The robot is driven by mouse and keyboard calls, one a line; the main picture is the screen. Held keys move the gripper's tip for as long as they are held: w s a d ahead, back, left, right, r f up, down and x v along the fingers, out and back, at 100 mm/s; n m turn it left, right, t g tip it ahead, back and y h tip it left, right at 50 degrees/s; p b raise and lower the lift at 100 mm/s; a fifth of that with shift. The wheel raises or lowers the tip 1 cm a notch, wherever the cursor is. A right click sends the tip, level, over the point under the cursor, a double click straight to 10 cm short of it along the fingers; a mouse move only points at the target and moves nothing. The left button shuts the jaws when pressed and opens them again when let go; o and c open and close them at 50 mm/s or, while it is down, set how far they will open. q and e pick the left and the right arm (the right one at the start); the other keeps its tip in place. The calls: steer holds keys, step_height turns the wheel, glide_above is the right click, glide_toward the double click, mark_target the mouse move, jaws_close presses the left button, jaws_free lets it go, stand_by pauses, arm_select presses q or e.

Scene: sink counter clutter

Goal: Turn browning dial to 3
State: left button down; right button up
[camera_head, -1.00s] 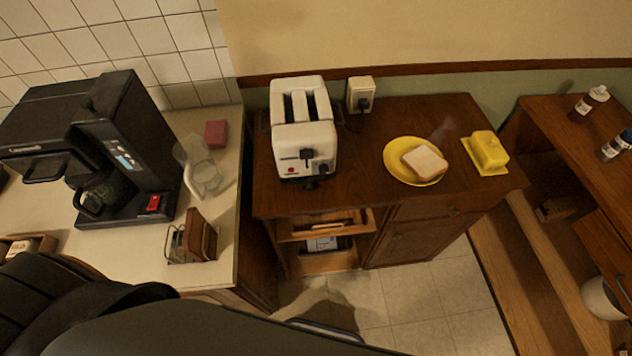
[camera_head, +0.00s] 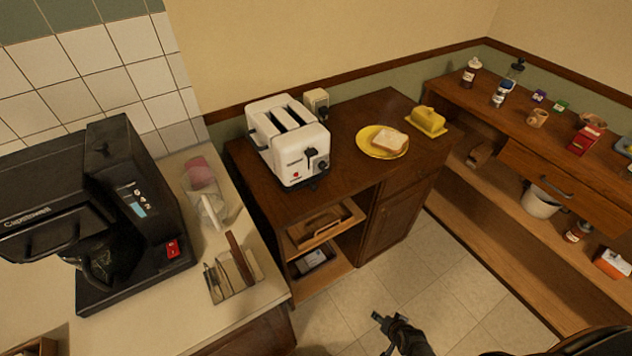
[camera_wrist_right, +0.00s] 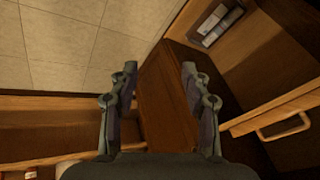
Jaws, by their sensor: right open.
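A white two-slot toaster (camera_head: 288,140) stands on the wooden cabinet top, its front panel facing me and to the right. Its black lever (camera_head: 310,158) and dark browning dial (camera_head: 322,166) are on that front face. The dial's number marks are too small to read. My right gripper (camera_head: 381,322) is low over the tiled floor in the head view, well below and in front of the toaster. In the right wrist view the right gripper (camera_wrist_right: 160,70) is open and empty, with wooden cabinet surfaces beyond it. My left gripper is not in view.
A yellow plate (camera_head: 364,150) with bread and a yellow butter dish (camera_head: 427,122) stand right of the toaster. A black coffee maker (camera_head: 110,215) and a small rack (camera_head: 235,278) occupy the left counter. An open cubby (camera_head: 325,232) is below the toaster.

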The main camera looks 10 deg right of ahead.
steer(key=w+a+r+m+t+y+b, duration=0.15)
steer(key=w+r+m+t, duration=0.35)
steer(key=w+r, duration=0.6)
steer(key=m+t+y+b, duration=0.5)
steer(key=m+t+y, duration=0.1)
steer(key=m, duration=0.5)
glide_toward(325, 168)
steer(key=shift+h, duration=0.25)
steer(key=p+x, duration=0.1)
steer(key=x, duration=0.7)
steer(key=shift+a+r, duration=0.15)
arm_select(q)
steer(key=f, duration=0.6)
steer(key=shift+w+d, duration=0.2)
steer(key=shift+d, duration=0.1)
arm_select(e)
steer(key=shift+n, duration=0.3)
jaws_close()
